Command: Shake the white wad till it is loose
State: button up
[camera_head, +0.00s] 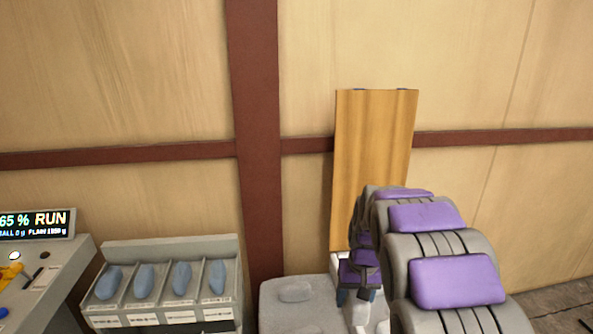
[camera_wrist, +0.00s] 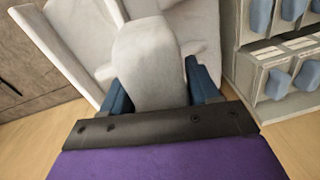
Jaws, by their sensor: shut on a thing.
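The white wad (camera_wrist: 150,62) is a pale, rounded lump between the blue fingers of my gripper (camera_wrist: 156,82) in the wrist view. The fingers press on it from both sides, and its lower end is hidden by the dark gripper plate. In the head view my gripper (camera_head: 357,296) points down near the bottom edge, right of a pale grey rounded block with a small lump on top. A little white shows beside the fingers there, but the wad is mostly hidden by my arm.
A pale, white-walled object (camera_wrist: 75,50) lies behind the wad. A rack (camera_head: 165,312) with several blue-grey pieces stands left of the pale block (camera_head: 300,312). A control panel (camera_head: 35,290) reading "65 % RUN" is at far left. A tan board (camera_head: 372,150) stands against the wooden wall.

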notch_tip(320, 180, down, 7)
jog(key=shift+w, duration=0.15)
dwell(1.0)
jog(key=shift+f, duration=0.15)
